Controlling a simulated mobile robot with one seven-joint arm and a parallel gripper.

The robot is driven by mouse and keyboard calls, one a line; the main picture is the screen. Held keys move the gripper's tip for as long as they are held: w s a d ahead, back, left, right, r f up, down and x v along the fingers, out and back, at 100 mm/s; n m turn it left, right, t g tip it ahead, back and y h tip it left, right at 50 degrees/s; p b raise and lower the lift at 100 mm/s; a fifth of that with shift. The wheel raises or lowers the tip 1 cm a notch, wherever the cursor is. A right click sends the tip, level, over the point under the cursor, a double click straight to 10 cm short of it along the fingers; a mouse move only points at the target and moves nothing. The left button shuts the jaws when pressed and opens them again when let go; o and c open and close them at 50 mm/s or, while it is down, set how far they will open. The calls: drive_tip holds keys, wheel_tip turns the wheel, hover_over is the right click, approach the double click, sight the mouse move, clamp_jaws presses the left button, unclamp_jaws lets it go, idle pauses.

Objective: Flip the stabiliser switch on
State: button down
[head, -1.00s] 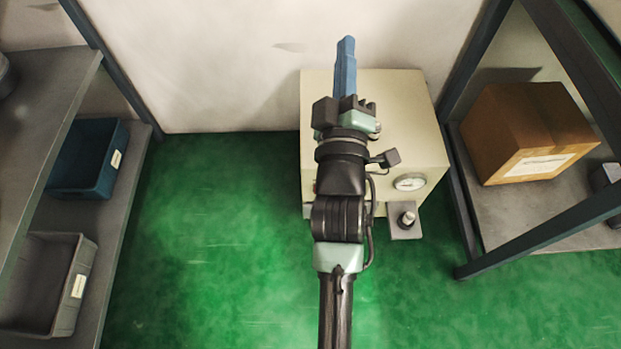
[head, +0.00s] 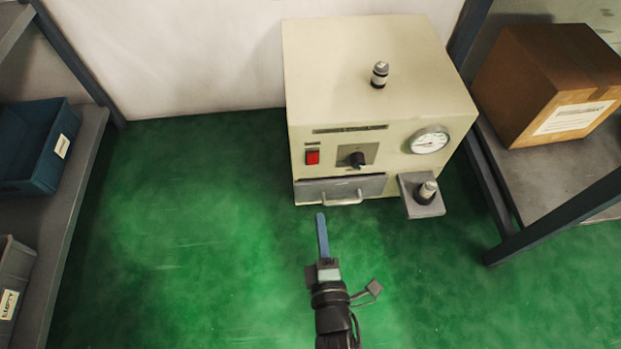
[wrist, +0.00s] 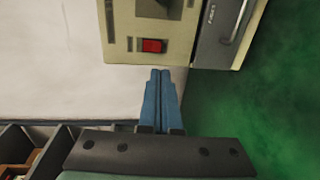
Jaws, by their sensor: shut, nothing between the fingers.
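A cream box-shaped machine (head: 375,70) stands at the back against the wall. Its front carries a small red rocker switch (head: 312,157), left of a black knob (head: 357,159); I cannot tell which way the rocker is tipped. In the wrist view the red switch (wrist: 152,46) lies just beyond the fingertips, with a clear gap. My gripper (head: 321,216) has blue fingers, shut together and empty, in front of and below the machine's drawer. The closed fingers also show in the wrist view (wrist: 160,74).
A drawer with a handle (head: 343,200) is below the switch. A round gauge (head: 430,140) and a grey ledge with a post (head: 424,193) are to the right. Shelves with bins (head: 35,147) stand left, and a cardboard box (head: 553,85) is on the right shelf.

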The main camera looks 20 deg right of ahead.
drive_tip(key=b, duration=0.5)
approach(313, 164)
drive_tip(key=x, duration=0.5)
drive_tip(key=shift+w, duration=0.15)
drive_tip(key=shift+x, duration=0.8)
